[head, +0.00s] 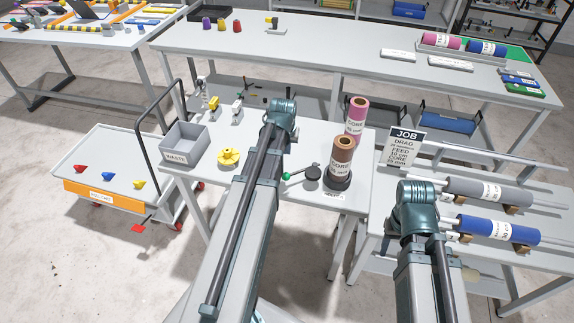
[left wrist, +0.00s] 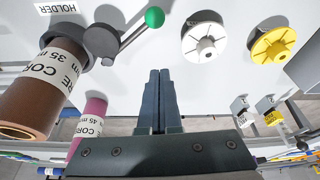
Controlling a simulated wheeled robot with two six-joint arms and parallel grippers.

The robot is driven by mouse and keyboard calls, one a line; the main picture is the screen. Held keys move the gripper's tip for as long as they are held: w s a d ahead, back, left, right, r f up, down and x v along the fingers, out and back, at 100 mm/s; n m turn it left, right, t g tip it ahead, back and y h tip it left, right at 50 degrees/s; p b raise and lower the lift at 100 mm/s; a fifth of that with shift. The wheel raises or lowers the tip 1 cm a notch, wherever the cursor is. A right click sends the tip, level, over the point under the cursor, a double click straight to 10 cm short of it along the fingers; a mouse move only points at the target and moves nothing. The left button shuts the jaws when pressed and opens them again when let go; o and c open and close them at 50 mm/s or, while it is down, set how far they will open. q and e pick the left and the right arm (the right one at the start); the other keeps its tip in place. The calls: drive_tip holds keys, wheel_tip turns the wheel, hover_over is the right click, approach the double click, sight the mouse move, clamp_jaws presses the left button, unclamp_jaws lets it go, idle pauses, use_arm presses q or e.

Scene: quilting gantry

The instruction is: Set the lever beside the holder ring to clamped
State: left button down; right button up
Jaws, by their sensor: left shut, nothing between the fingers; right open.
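The lever (head: 299,175) has a dark round hub and a green knob; it lies left of the holder ring (head: 338,180) on the small grey table. In the head view its knob points left, toward my left arm. In the left wrist view the lever (left wrist: 130,37) runs from its hub up and right to the knob. A brown core roll (head: 343,156) stands upright in the black ring. My left gripper (left wrist: 159,75) is shut and empty, apart from the lever, with its fingers right of and below the hub in the wrist view. The head view hides it behind my arm. My right gripper is not visible.
A pink core roll (head: 356,118) stands behind the brown one. A white round knob (left wrist: 204,42) and a yellow one (left wrist: 272,47) are on the other side of the lever. A grey waste bin (head: 187,145) and a job sign (head: 405,147) stand nearby.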

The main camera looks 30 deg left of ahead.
use_arm(q)
drive_tip(key=shift+f, duration=0.1)
drive_tip(key=b+x, duration=0.9)
drive_tip(key=x, duration=0.1)
drive_tip(key=shift+b, duration=0.35)
drive_tip(key=s, duration=0.1)
drive_tip(key=s+d, duration=0.1)
drive_tip(key=s+r+p, duration=0.1)
drive_tip(key=shift+s+d, duration=0.15)
drive_tip(key=shift+s, duration=0.3)
drive_tip(key=shift+w, duration=0.1)
drive_tip(key=shift+d, duration=0.15)
